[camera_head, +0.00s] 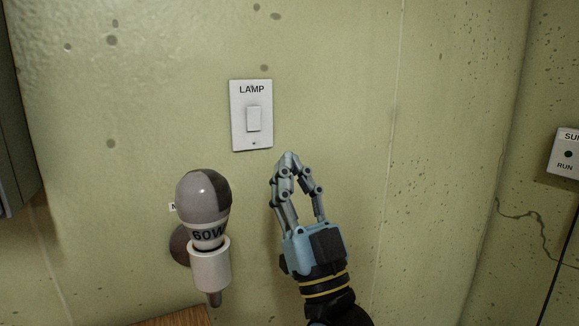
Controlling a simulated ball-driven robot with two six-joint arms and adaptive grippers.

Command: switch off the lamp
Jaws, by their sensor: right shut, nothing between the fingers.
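A white wall plate (239,117) marked LAMP is fixed to the green wall, with a rocker switch (254,119) in its middle. The lamp (204,199) is a bulb marked 60W in a white socket (211,266) on the wall, below and left of the plate. The bulb looks grey and shows no glow. My right gripper (287,158) is shut and empty, its fingertips pointing up just below and right of the plate. In the picture a small gap shows between the fingertips and the plate. My left gripper is not in view.
Another white plate (566,154), lettered SU and RUN and cut off by the edge, is on the wall at the far right. A grey box (15,130) stands at the left edge. A wooden surface (176,317) shows at the bottom. The wall around the lamp plate is clear.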

